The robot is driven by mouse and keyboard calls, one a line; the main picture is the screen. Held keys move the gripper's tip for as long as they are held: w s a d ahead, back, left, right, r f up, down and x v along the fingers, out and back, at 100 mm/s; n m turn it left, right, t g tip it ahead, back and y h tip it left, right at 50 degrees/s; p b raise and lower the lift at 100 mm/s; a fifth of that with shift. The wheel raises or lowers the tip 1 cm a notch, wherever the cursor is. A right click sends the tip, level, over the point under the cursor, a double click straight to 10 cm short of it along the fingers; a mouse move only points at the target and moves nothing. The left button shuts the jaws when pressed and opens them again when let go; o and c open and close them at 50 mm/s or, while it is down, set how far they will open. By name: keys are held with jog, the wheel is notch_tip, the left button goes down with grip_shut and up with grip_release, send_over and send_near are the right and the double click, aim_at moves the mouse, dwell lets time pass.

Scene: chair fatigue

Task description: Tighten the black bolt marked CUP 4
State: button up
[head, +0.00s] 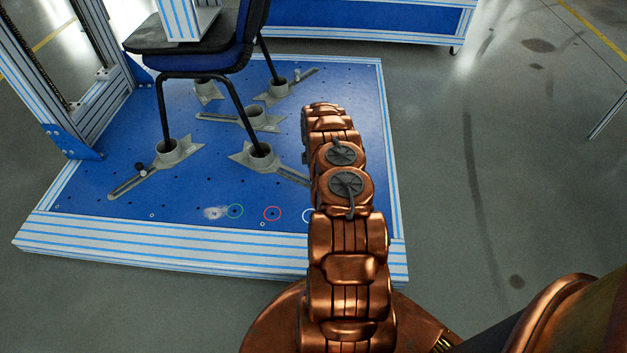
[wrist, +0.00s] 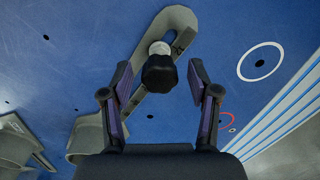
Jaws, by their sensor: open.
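A black-headed bolt (wrist: 160,74) with a pale washer stands in the slot of a grey bracket (wrist: 178,20) in the wrist view. Dark marking shows on the bracket beside the bolt, too small to read. My gripper (wrist: 160,67) is open, with one finger on each side of the bolt head and visible gaps on both sides. In the head view, the front right cup (head: 258,155) holds a chair leg. Its bracket arm runs right and passes behind my arm, which hides my gripper and this bolt.
The blue base plate (head: 85,195) has a striped front edge. The chair (head: 185,62) stands in several cups. Clear floor (head: 510,160) lies right.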

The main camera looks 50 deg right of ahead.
jog(key=shift+d+n, duration=0.1)
jog(key=shift+n, duration=0.6)
jog(key=shift+n+p, duration=0.45)
jog(key=shift+n, duration=0.85)
jog(key=shift+n+p, duration=0.3)
jog(key=shift+n, duration=1.7)
jog(key=n, duration=0.4)
